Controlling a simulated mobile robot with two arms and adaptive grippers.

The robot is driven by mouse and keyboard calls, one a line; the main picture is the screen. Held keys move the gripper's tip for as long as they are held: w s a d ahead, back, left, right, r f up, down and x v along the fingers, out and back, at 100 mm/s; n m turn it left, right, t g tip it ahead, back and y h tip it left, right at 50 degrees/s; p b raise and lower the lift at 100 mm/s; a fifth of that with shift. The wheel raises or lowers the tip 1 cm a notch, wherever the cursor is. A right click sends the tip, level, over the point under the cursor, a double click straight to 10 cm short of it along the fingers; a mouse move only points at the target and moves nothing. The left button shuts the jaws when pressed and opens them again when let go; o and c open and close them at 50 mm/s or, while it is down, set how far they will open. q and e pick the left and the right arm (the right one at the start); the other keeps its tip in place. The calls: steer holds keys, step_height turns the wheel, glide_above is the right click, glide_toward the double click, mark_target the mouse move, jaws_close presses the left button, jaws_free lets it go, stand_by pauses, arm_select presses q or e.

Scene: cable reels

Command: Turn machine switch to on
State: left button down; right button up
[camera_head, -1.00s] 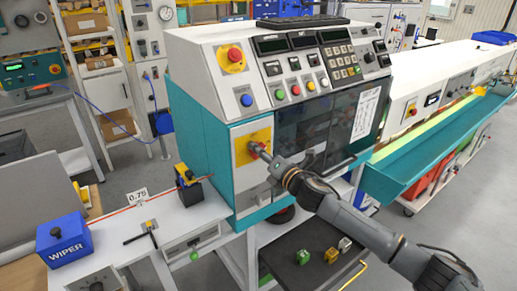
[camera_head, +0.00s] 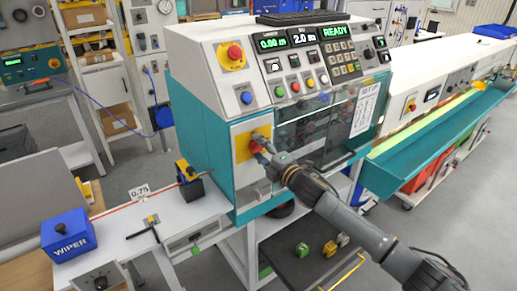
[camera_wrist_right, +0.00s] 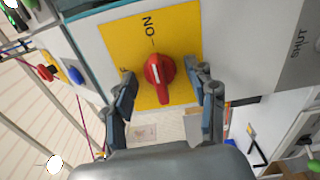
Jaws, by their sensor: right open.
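The machine switch is a red rotary knob (camera_wrist_right: 158,72) on a yellow plate (camera_wrist_right: 116,38) marked ON. It also shows on the machine's front in the head view (camera_head: 257,143). In the right wrist view the knob's bar lies along the line through the ON mark. My right gripper (camera_wrist_right: 165,78) is open, with one finger on each side of the knob and a gap on both sides. In the head view the right gripper (camera_head: 272,153) partly covers the plate. The displays above are lit, one reading READY (camera_head: 334,31). My left gripper is not in view.
A red stop button (camera_head: 235,52) and several coloured buttons sit on the panel above. The clear guard (camera_head: 310,127) is beside the switch. A blue wiper block (camera_head: 68,236) stands on the bench at left, and a teal trough (camera_head: 430,145) runs off at right.

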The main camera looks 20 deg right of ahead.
steer(key=shift+s, duration=0.1)
steer(key=shift+p+v, duration=0.5)
steer(key=shift+v, duration=0.85)
steer(key=shift+p+v, duration=0.5)
steer(key=shift+v, duration=2.1)
steer(key=s+d+f+m+g+h+b, duration=0.1)
steer(key=d+f+m+h, duration=0.15)
steer(key=f, duration=0.85)
steer(key=s+d+f+m+g+h+b, duration=0.15)
steer(key=f+m, duration=0.25)
steer(key=f, duration=0.6)
steer(key=s+d+f+m+g+h+b, duration=0.1)
steer(key=s+d+f+m+g+b, duration=0.15)
steer(key=s+f, duration=0.6)
steer(key=s+d+f+m+g+h+b, duration=0.1)
steer(key=s+f+m+g, duration=0.15)
steer(key=f, duration=1.15)
steer(key=s+a+f+m+g+b, duration=0.1)
steer(key=s+f+m+g, duration=0.1)
steer(key=s+f, duration=0.7)
steer(key=s+a+f+m+g+b, duration=0.1)
steer(key=s+f, duration=0.7)
steer(key=s, duration=1.1)
steer(key=s+a+f+m+g+b, duration=0.2)
steer(key=s+f+m+g, duration=0.3)
steer(key=s+f, duration=0.4)
steer(key=s+a+m, duration=0.1)
steer(key=s, duration=0.5)
steer(key=shift+a+f, duration=0.15)
steer(key=shift+f, duration=0.15)
